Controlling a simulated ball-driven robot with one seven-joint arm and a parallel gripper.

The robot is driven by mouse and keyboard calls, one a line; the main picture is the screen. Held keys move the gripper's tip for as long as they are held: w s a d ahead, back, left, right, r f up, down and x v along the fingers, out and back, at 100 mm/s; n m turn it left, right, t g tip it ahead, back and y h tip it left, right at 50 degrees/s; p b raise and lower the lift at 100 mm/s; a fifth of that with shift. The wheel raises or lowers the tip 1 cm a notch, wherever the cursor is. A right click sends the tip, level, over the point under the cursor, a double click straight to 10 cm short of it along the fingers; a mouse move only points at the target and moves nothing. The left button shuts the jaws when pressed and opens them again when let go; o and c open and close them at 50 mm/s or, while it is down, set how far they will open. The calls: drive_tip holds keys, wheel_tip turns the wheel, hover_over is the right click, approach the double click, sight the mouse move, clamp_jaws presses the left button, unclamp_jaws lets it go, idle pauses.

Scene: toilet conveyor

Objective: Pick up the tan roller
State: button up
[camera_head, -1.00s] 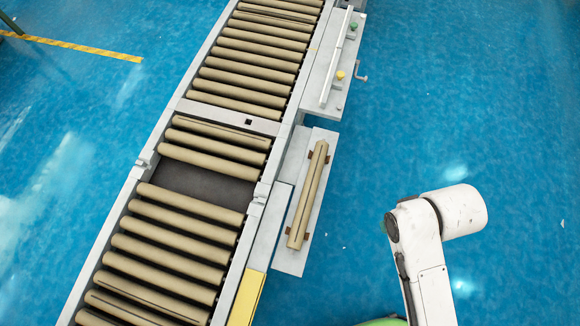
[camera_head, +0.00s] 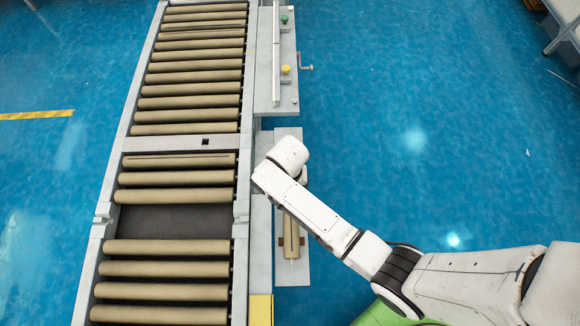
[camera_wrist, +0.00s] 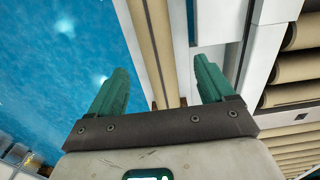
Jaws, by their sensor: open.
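The tan roller (camera_head: 291,237) lies lengthwise on a narrow grey side tray (camera_head: 292,272) along the conveyor's right side. My arm hides its far part in the head view. In the wrist view the roller (camera_wrist: 152,45) runs up between the two green fingers of my gripper (camera_wrist: 160,70). The gripper is open and empty, with a finger on each side of the roller in the picture. I cannot tell how far the fingertips are from it. The head view hides the fingers behind my arm.
The conveyor (camera_head: 244,180) on the left carries several similar tan rollers, with a dark gap (camera_head: 160,219) where none lies. A control panel (camera_head: 288,98) with green and yellow knobs stands beyond the tray. Blue floor on the right is clear.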

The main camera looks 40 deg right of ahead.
drive_tip(key=f+b, duration=0.1)
drive_tip(key=f, duration=0.6)
drive_tip(key=shift+s+d+f+b, duration=0.1)
drive_tip(key=shift+d+f+b, duration=0.1)
drive_tip(key=shift+f+b, duration=0.15)
drive_tip(key=shift+r, duration=0.1)
clamp_jaws()
idle(0.4)
